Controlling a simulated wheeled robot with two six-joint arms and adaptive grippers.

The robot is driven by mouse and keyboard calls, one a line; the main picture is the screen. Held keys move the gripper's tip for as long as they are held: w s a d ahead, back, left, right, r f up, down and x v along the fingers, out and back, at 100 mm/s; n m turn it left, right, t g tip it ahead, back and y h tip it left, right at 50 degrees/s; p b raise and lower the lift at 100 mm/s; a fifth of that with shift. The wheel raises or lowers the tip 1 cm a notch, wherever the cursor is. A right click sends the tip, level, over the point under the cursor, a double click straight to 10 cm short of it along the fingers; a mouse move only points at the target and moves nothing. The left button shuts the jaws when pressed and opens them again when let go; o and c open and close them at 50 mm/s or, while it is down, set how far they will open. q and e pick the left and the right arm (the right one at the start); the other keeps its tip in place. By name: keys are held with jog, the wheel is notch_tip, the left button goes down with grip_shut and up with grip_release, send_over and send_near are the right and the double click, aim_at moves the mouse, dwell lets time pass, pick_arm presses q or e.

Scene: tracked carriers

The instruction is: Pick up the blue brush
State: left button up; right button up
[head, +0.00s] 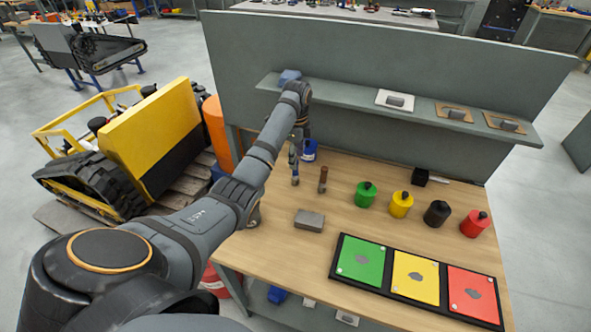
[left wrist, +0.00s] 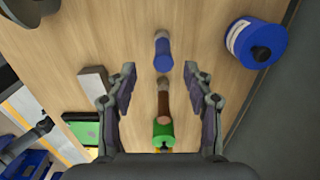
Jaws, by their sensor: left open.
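The blue brush (left wrist: 163,55) stands on the wooden table, seen from above in the left wrist view. It lies just ahead of and between my open left fingertips (left wrist: 159,72). Nothing is held between the fingers. A brown brush-like object (left wrist: 163,103) stands next to the blue one, also seen in the head view (head: 323,180). My right gripper is not in view.
A blue canister (left wrist: 255,43) stands close behind the brush, near the grey back panel (head: 380,60). A grey block (head: 310,220) lies in front. Green (head: 366,194), yellow, black and red canisters stand to the right. A black tray (head: 336,262) holds coloured plates. A shelf (head: 350,97) overhangs the back.

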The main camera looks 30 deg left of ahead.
aim_at(295, 174)
pick_arm(q)
notch_tip(295, 174, down, 3)
jog(key=shift+s+f, duration=0.1)
jog(key=shift+a+f+p, duration=0.2)
jog(key=shift+f+p, duration=0.25)
jog(key=shift+f, duration=0.8)
jog(key=f, duration=0.3)
jog(key=shift+w+a+f, duration=0.2)
jog(key=shift+w+f, duration=0.05)
jog(key=shift+f, duration=0.15)
jog(key=c, duration=0.3)
grip_shut()
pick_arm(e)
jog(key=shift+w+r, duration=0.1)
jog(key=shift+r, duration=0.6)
